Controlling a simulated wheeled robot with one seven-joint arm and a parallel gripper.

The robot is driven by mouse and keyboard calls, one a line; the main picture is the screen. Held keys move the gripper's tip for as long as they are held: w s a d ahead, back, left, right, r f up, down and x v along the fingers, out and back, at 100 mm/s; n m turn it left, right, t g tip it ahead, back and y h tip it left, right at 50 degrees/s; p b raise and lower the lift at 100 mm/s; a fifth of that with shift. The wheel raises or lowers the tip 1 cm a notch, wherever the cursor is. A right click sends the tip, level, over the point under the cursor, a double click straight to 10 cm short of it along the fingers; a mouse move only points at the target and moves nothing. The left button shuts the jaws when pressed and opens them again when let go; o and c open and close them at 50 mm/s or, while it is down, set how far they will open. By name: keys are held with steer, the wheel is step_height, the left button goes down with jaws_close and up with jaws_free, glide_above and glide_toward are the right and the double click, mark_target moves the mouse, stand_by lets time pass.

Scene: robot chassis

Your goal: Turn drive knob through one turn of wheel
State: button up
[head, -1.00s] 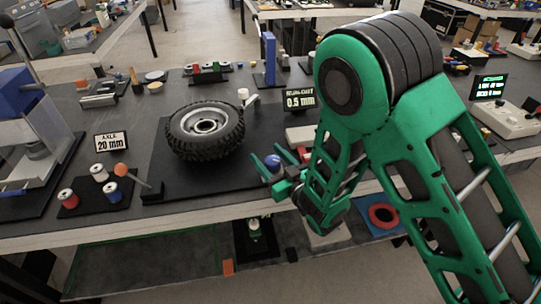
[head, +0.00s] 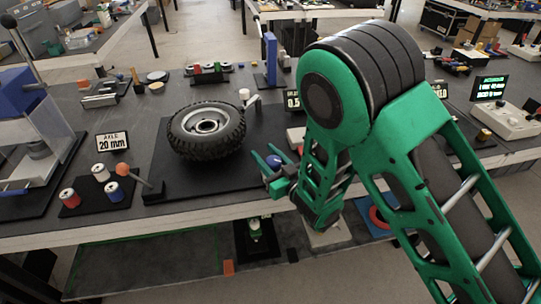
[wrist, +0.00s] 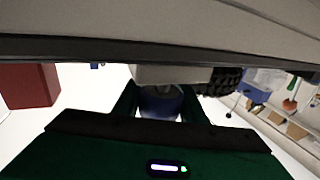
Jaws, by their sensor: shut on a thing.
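The wheel (head: 190,145), a black tyre with a silver hub, lies tilted on a black board (head: 165,178). The drive knob (head: 273,161) is a blue round knob to the right of the wheel, near the table's front edge. My gripper (head: 270,172) is at the knob with its green fingers on either side of it, shut on it. In the wrist view the blue knob (wrist: 160,103) sits between the two dark fingers, under a pale block. The tyre (wrist: 222,80) shows in part behind it. My arm hides the area to the right of the knob.
An orange-tipped lever (head: 121,169) on a black block stands left of the wheel, near several coloured spools (head: 100,173) and an "AXLE 20 mm" sign (head: 112,142). A small display sign (head: 293,101) is partly hidden by my arm. A lower shelf (head: 150,262) lies under the table.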

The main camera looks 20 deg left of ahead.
steer(key=shift+w+d+f+n+g, duration=0.15)
steer(key=shift+d+f+n+g, duration=0.2)
steer(key=shift+f, duration=0.25)
steer(key=shift+r, duration=0.2)
steer(key=shift+a+r+g+y, duration=0.1)
steer(key=shift+r+g+y, duration=0.15)
steer(key=shift+y, duration=0.05)
steer(key=shift+r, duration=0.1)
steer(key=shift+w+r, duration=0.1)
steer(key=o, duration=1)
steer(key=shift+a+n, duration=0.1)
steer(key=shift+n, duration=0.15)
steer(key=shift+s, duration=0.25)
